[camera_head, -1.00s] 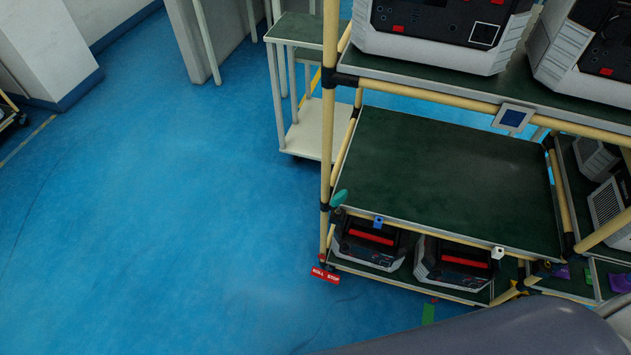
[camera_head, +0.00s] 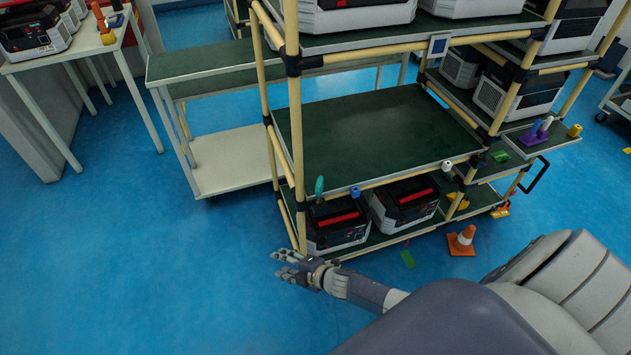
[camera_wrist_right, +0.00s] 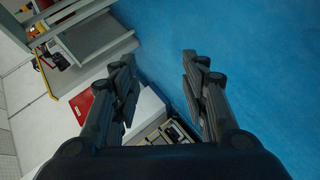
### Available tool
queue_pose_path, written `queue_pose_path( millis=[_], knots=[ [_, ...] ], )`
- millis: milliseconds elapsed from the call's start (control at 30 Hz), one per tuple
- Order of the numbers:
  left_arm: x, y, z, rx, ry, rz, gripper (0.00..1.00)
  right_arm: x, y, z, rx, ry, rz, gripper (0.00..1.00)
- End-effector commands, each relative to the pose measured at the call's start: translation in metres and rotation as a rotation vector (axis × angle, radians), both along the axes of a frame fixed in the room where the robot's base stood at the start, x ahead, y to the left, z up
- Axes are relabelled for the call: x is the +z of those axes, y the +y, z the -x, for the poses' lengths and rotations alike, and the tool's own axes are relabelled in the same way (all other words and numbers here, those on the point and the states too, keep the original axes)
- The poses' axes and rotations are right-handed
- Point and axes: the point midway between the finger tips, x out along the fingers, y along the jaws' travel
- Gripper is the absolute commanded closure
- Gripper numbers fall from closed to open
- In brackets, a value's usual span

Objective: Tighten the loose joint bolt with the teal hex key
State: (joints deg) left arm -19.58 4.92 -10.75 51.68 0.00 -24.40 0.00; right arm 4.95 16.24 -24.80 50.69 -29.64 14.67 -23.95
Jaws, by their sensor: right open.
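The teal handle of the hex key (camera_head: 319,186) stands upright at the front left corner of the rack's middle shelf (camera_head: 375,130). Its lower end is too small to make out. Black joints (camera_head: 293,66) link the rack's cream tubes; I cannot tell which bolt is loose. My right gripper (camera_head: 280,264) is open and empty, low in front of the rack's left post and below the hex key in the picture. In the right wrist view its two fingers (camera_wrist_right: 158,75) stand apart with nothing between them. My left gripper is not in view.
A blue holder (camera_head: 355,191) and a white one (camera_head: 447,165) sit along the shelf's front edge. The blue floor at the left is free.

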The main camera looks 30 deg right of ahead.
Motion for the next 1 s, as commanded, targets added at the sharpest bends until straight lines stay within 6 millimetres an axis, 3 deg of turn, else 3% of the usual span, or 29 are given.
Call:
queue_pose_path(
  millis=[33,100,200,300,367,467,567,600,633,800,900,1000],
  knots=[
    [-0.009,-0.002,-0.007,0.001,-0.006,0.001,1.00,0.025,0.013,-0.032,0.125,-0.124,0.066,0.59],
    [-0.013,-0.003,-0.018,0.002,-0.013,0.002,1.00,0.068,0.037,-0.065,0.324,-0.310,0.182,0.59],
    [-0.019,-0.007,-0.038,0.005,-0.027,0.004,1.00,0.133,0.078,-0.093,0.676,-0.634,0.415,0.59],
    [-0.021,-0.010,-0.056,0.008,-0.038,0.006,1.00,0.177,0.108,-0.090,1.060,-0.952,0.695,0.59],
    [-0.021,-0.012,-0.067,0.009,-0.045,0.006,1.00,0.190,0.115,-0.081,1.287,-1.118,0.869,0.59],
    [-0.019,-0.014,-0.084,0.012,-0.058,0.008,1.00,0.194,0.102,-0.064,1.675,-1.337,1.161,0.59],
    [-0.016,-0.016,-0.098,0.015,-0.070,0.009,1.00,0.191,0.062,-0.055,2.088,-1.460,1.440,0.59],
    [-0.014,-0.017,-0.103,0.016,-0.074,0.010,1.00,0.191,0.040,-0.054,2.257,-1.474,1.539,0.59],
    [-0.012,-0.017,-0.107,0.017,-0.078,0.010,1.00,0.191,0.021,-0.054,-2.254,1.388,-1.519,0.59],
    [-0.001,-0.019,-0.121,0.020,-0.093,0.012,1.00,0.217,-0.079,-0.057,-2.043,0.836,-1.231,0.59],
    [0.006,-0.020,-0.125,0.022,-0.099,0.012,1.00,0.236,-0.118,-0.057,-1.990,0.646,-1.121,0.59],
    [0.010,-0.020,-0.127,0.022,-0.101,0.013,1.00,0.250,-0.138,-0.056,-1.966,0.543,-1.061,0.59]
  ],
)
